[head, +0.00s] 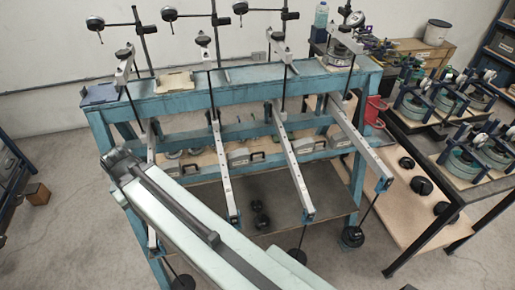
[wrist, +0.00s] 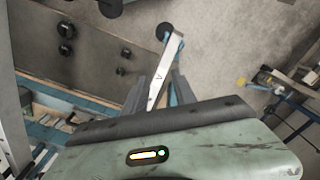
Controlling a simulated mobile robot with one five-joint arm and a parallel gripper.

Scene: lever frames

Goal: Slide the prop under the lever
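Several long pale levers reach forward from the blue frame, including a leftmost lever (head: 151,145), a second lever (head: 223,165) and a third lever (head: 292,172). My gripper (head: 117,160) is at the left, close to the leftmost lever; its fingers are not clear in the head view. In the wrist view my gripper (wrist: 159,82) has two grey fingers standing apart, with nothing visibly held. A pale lever (wrist: 164,73) shows between and beyond the fingers; I cannot tell whether they touch it. I cannot identify the prop for certain; a grey block with a black handle (head: 238,156) sits between levers.
The blue frame (head: 240,92) carries upright rods and dial gauges. Black weights hang from the lever ends, one at the right (head: 352,237). Loose black weights lie on the dark lower shelf (head: 325,205). A side table (head: 425,165) with several round devices stands right. The left floor is mostly clear.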

